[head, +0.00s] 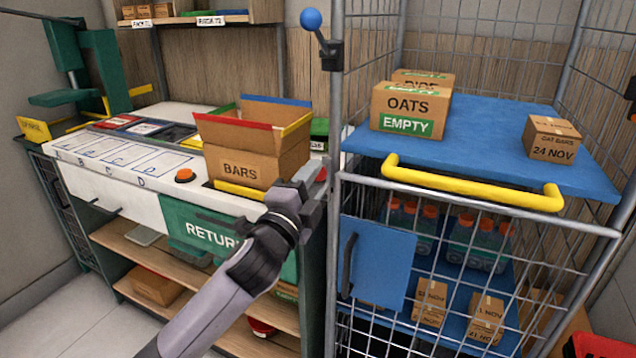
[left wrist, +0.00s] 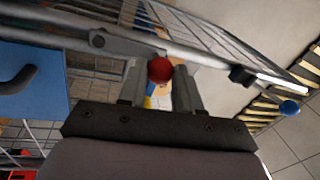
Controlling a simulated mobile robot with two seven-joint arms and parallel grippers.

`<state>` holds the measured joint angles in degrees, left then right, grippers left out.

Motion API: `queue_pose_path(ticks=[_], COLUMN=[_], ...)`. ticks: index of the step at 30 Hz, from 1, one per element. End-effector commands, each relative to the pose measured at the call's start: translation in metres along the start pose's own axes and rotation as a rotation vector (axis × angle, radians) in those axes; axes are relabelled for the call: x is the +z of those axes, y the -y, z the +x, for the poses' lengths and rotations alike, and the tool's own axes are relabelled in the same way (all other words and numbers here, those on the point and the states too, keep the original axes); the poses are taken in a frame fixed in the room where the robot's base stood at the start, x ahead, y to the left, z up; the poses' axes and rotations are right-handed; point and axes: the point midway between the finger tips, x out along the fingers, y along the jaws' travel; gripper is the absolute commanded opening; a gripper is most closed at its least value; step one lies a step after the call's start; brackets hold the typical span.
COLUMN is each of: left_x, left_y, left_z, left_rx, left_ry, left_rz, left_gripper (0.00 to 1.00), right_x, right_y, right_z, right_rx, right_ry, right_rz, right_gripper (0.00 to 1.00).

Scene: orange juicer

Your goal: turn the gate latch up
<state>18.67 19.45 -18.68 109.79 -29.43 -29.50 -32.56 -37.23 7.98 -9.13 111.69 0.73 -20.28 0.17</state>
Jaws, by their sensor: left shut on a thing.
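My left gripper (head: 312,190) is at the cage's left post, beside the bars box. In the left wrist view my left gripper (left wrist: 158,88) has a red ball knob (left wrist: 160,69) between its fingers and is shut on it. The knob sits by the grey cage rail; in the head view my gripper hides most of it. A second lever with a blue ball knob (head: 311,19) sits higher on the same post, tilted up and left from a black bracket (head: 331,55). This blue knob also shows in the left wrist view (left wrist: 289,108). My right gripper is not in view.
The wire cage has a blue shelf (head: 480,135) with the oats box (head: 411,108), a smaller box (head: 551,139) and a yellow handle (head: 470,184). A blue panel with a black handle (head: 348,264) hangs below. The bars box (head: 245,165) stands on the counter just left of my gripper.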

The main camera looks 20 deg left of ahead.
Motion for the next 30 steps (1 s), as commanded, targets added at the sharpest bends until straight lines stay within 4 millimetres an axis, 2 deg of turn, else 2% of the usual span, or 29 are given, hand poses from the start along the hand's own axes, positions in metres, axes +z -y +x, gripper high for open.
queue_pose_path(ticks=[18, 19, 21, 30], left_x=[0.0034, 0.0034, 0.0033, 0.0029], left_y=[0.0005, 0.0005, 0.0005, 0.0003], left_z=[0.0000, 0.0000, 0.0000, -0.0008], left_rx=[-0.001, -0.001, -0.001, -0.001], left_ry=[0.010, 0.010, 0.010, 0.009], left_rz=[-0.045, -0.045, -0.044, -0.042], left_gripper=[0.00, 0.40, 0.58, 0.58], right_x=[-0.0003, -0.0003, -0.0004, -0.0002], right_y=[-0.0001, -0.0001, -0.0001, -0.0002], right_z=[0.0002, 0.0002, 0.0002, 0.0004], right_rx=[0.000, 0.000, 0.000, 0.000], right_ry=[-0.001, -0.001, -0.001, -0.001], right_rz=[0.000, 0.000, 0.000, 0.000], right_gripper=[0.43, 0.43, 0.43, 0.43])
